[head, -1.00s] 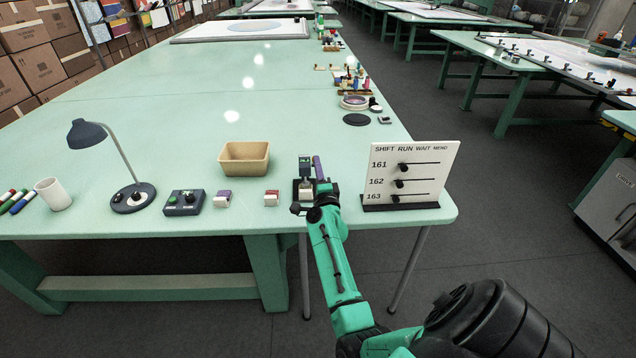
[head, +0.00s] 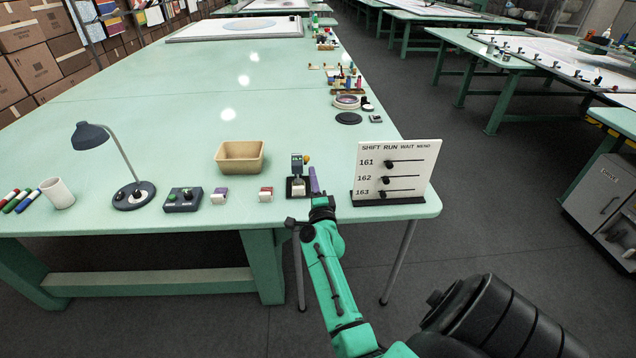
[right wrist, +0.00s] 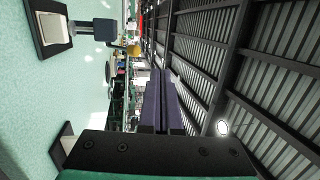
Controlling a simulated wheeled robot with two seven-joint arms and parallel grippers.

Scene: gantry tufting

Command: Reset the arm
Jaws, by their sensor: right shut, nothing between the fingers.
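My right arm is green and reaches up from the bottom of the head view. Its gripper (head: 314,178) has purple fingers, shut and empty, just right of a small dark-based device (head: 297,172) at the table's near edge. In the right wrist view the two purple fingers (right wrist: 160,78) lie side by side with nothing between them. The device's base and pale pad (right wrist: 54,28) show at the upper left there. My left gripper is in neither view.
A white board (head: 397,165) with three sliders stands close right of the gripper. A tan bin (head: 240,154), a control box (head: 183,199), a lamp (head: 134,195) and a white cup (head: 58,192) stand left on the green table (head: 190,110). Floor is open beyond the right edge.

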